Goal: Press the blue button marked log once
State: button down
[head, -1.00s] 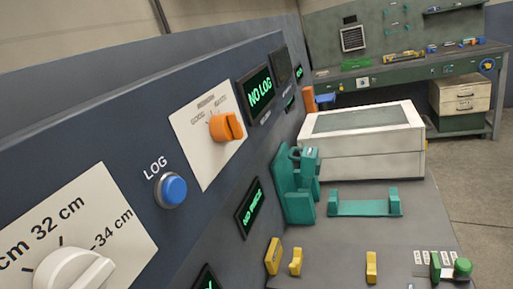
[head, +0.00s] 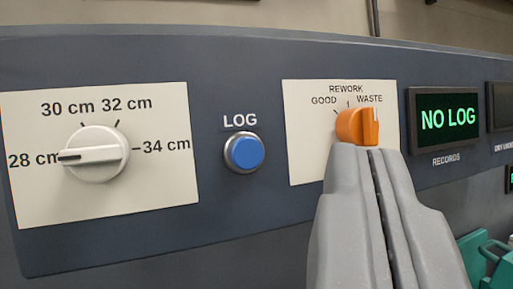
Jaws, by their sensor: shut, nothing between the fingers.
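The blue button (head: 245,153) sits in a silver ring on the dark panel, under the white word LOG. My gripper (head: 364,150) is in the lower right of the view, fingers together and empty. Its tips are to the right of the blue button, just below the orange knob in the picture. I cannot tell whether the tips touch the knob. The blue button is fully visible and apart from the gripper. A RECORDS display (head: 447,119) to the right shows NO LOG in green.
The orange knob (head: 356,126) on a cream plate is labelled GOOD, REWORK and WASTE, and its white mark is toward WASTE. A white length dial (head: 97,154) at the left points to 28 cm. Teal parts (head: 487,262) show at the lower right.

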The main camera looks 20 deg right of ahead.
aim_at(247, 153)
jog(key=shift+w+d+p, duration=0.15)
jog(key=shift+w+p, duration=0.05)
jog(key=shift+w, duration=1.25)
jog(key=shift+w+d+p, duration=0.15)
jog(key=shift+w+p, duration=0.1)
jog(key=shift+w, duration=1.15)
jog(key=shift+w+d+p, duration=0.15)
jog(key=shift+w+p, duration=0.05)
jog(key=shift+w, duration=1.25)
jog(key=shift+w, duration=0.2)
jog(key=shift+w+b, duration=0.25)
jog(key=shift+b, duration=0.05)
jog(key=shift+w+d, duration=0.1)
jog(key=shift+w, duration=0.2)
jog(key=shift+s, duration=0.1)
jog(key=shift+s+r+b, duration=0.1)
jog(key=shift+s+b, duration=0.5)
jog(key=shift+s, duration=0.05)
